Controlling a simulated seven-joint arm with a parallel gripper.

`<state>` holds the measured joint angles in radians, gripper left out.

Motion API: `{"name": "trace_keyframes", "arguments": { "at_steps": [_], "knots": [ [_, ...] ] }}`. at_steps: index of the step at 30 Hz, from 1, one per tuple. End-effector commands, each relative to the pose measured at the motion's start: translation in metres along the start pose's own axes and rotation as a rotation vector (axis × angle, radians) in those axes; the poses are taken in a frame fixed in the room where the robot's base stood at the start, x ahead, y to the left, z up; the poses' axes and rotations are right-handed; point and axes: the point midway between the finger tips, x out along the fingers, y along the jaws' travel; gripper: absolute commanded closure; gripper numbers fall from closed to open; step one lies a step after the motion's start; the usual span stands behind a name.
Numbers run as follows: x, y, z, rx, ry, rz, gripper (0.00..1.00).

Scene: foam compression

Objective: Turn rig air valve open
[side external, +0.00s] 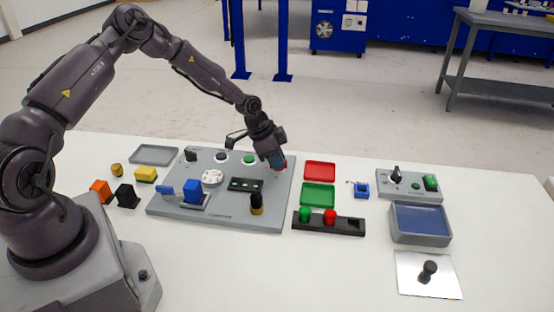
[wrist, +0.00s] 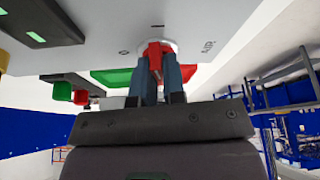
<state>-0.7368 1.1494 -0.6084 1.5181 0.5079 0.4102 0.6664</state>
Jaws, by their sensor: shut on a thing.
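The air valve has a red handle (wrist: 155,49) on a round white base, set on the grey rig panel (side external: 225,215). Lettering that looks like "AIR" is printed beside it in the wrist view. My gripper (side external: 277,164) is at the panel's right back corner, reaching down to the valve. In the wrist view my gripper (wrist: 157,68) has its two blue-grey fingers shut on the red handle, one on each side. In the side view the valve is mostly hidden by the gripper, with a bit of red showing. I cannot tell how far the handle is turned.
The panel also carries a white dial (side external: 212,177), a blue block (side external: 193,191) and a black knob (side external: 257,204). A red tray (side external: 320,171) and a green tray (side external: 318,195) lie just right of it. A dark holder (side external: 320,225) stands in front of them.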

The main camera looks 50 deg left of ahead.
Motion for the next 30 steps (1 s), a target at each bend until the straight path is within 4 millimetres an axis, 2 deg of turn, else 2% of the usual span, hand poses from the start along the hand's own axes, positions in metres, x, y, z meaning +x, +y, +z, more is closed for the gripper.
{"name": "trace_keyframes", "arguments": {
  "at_steps": [12, 28, 29, 30],
  "knots": [
    [0.0000, -0.0006, 0.0009, 0.159, -0.003, 0.068, 1.00],
    [0.0001, -0.0009, 0.0009, 0.180, -0.004, 0.074, 1.00],
    [0.0001, -0.0009, 0.0009, 0.180, -0.004, 0.074, 0.82],
    [0.0002, -0.0009, 0.0009, 0.180, -0.004, 0.073, 0.73]
  ]
}}
